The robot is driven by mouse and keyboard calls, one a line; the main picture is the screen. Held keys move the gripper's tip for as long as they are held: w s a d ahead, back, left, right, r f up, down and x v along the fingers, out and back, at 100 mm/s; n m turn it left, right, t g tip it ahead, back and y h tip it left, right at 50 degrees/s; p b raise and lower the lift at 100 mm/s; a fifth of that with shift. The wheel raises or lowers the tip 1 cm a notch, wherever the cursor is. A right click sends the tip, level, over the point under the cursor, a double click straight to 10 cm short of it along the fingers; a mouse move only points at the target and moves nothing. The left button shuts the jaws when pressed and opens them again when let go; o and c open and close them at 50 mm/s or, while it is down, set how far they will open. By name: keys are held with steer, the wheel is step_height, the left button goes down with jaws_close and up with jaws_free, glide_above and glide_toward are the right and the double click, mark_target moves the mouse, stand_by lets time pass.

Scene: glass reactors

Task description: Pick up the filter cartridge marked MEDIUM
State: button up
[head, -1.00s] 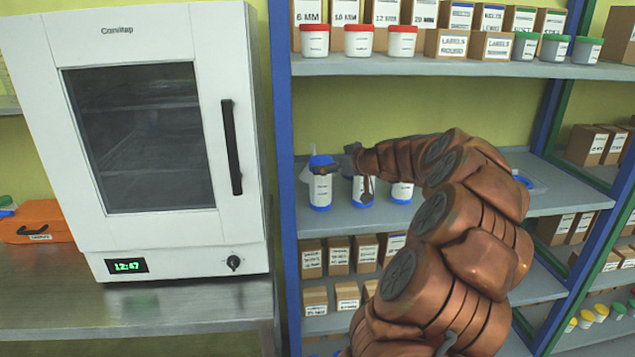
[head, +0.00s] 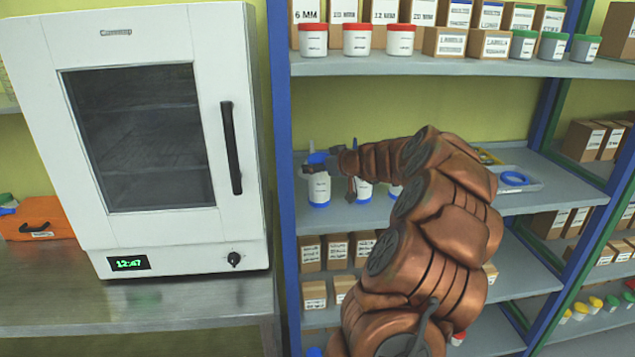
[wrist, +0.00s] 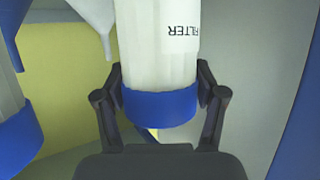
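Several white filter cartridges with blue ends stand in a row on the middle shelf (head: 450,203). The leftmost cartridge (head: 319,188) has my gripper (head: 328,168) at it. In the wrist view this cartridge (wrist: 158,60) stands between my two fingers (wrist: 160,85), blue end nearest me, with upside-down "FILTER" print; no size word shows. The fingers lie close along both its sides; I cannot tell whether they press on it. A second cartridge (head: 363,191) stands to the right, and a third (head: 395,190) is partly hidden by my arm. I cannot read MEDIUM on any of them.
A blue ring (head: 514,178) lies at the shelf's right. A blue post (head: 283,180) and white oven (head: 140,150) stand left. Boxes and tubs fill the shelf above.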

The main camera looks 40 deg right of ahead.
steer(key=c, duration=0.7)
steer(key=shift+r, duration=0.1)
